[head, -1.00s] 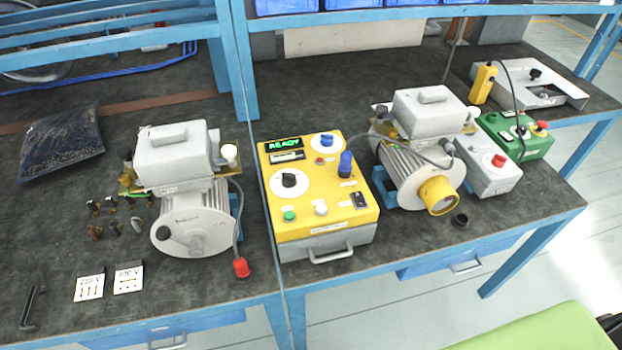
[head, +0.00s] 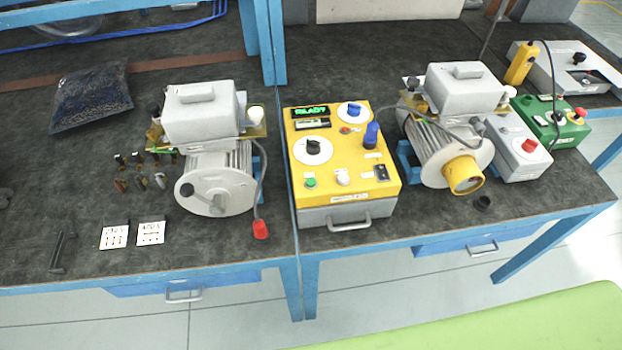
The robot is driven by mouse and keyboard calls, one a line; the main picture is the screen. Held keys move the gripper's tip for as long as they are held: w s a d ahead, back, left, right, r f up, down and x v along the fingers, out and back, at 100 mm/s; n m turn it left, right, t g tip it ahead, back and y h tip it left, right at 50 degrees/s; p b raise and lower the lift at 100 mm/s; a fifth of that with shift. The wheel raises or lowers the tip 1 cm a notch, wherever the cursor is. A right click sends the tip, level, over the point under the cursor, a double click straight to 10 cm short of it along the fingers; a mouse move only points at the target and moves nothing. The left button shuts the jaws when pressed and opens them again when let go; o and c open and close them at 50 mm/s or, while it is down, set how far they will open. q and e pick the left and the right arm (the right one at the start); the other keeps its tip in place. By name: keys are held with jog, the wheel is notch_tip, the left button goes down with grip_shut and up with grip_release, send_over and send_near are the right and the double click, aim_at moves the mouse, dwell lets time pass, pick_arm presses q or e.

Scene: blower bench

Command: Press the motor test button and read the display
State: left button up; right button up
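A yellow-topped test box (head: 350,190) stands on the dark bench between two grey motors. Its green-lit display (head: 311,112) at the top left reads READY. On its face are a black knob (head: 313,147), a green button (head: 311,182), a white button (head: 343,178), a blue knob (head: 354,110) and a black switch (head: 381,172). A blue plug (head: 371,135) stands in its right side, near a grey cable. The button labels are too small to read. The left motor (head: 212,180) and right motor (head: 447,150) flank the box. Neither gripper shows.
A red-capped cable end (head: 260,229) lies by the left motor. Two white cards (head: 114,235), a dark tool (head: 62,252), small fittings and a bag of dark bits (head: 91,96) lie at left. A grey box with a red button (head: 517,150) and a green box (head: 556,125) stand at right.

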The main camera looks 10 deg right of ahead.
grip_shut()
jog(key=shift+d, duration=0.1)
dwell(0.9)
